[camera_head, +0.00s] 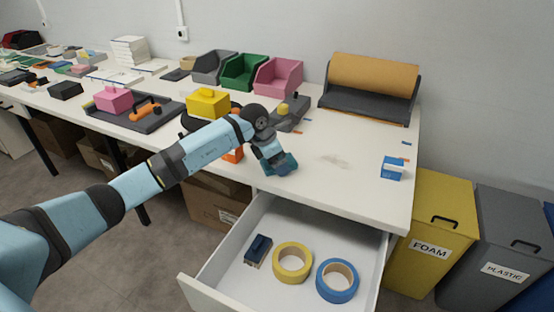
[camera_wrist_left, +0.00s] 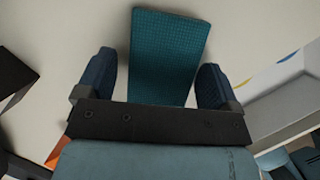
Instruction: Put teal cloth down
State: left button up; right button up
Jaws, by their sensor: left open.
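The teal cloth (camera_wrist_left: 170,50) is a folded rectangle with a woven texture. In the left wrist view it lies against the white tabletop, between the two fingers of my left gripper (camera_wrist_left: 157,75). The fingers are open, with a gap visible on each side of the cloth. The cloth's near end is hidden behind the gripper body. In the head view my left gripper (camera_head: 283,167) is low over the table's front edge, above the open drawer, and mostly covers the cloth. My right gripper is not in view.
The open drawer (camera_head: 215,272) holds yellow tape (camera_head: 277,268), blue tape (camera_head: 325,286) and a dark blue block (camera_head: 258,248). A brown paper roll (camera_head: 372,75) and coloured bins (camera_head: 277,78) are at the back.

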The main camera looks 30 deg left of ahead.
pick_arm(q)
jog(key=shift+s+d+r, duration=0.1)
jog(key=shift+d+r, duration=0.05)
jog(key=p+v, duration=0.2)
jog(key=v, duration=1)
